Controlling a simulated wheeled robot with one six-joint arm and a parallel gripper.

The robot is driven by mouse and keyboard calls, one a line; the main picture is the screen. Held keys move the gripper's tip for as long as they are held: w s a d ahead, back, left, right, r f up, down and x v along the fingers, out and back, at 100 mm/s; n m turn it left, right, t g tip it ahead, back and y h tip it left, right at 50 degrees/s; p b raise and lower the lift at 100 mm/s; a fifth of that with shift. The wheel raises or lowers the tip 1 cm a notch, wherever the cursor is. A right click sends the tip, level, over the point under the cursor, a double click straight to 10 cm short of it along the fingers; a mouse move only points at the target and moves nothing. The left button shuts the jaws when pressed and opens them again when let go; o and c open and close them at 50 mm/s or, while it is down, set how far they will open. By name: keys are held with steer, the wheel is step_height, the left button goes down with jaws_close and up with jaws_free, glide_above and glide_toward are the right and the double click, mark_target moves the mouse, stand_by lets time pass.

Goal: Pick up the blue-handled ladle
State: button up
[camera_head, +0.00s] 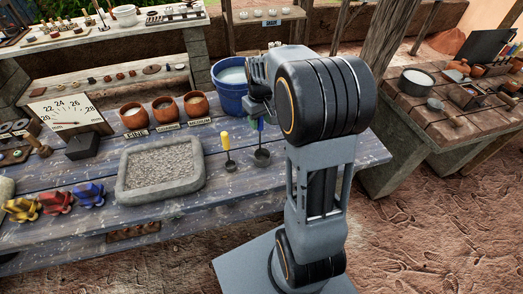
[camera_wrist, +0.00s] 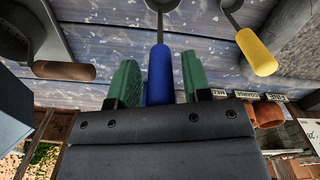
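The blue-handled ladle stands on the blue plank table, its dark bowl (camera_head: 262,157) low and its blue handle (camera_head: 260,124) up under my gripper. In the wrist view the blue handle (camera_wrist: 160,75) lies between my two green fingers, with a narrow gap on each side. My gripper (camera_wrist: 160,82) is open around the handle. In the head view my arm hides most of the gripper. The ladle's bowl is only partly seen at the top of the wrist view.
A yellow-handled ladle (camera_head: 225,141) stands close to the left. A blue bucket (camera_head: 230,88) is just behind, and a stone tray (camera_head: 160,168) of gravel lies further left. Clay pots (camera_head: 164,108) stand at the back. The table's right end is clear.

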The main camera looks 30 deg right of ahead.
jaws_close()
steer(key=shift+r, duration=0.15)
stand_by(0.4)
steer(key=shift+r, duration=0.3)
step_height(320, 180, up, 2)
steer(key=s+a+r+b, duration=0.1)
steer(key=s+a+r, duration=0.7)
steer(key=a+r, duration=0.2)
steer(key=shift+s+a+b, duration=0.3)
steer(key=shift+s+a, duration=0.05)
steer(key=shift+a, duration=0.15)
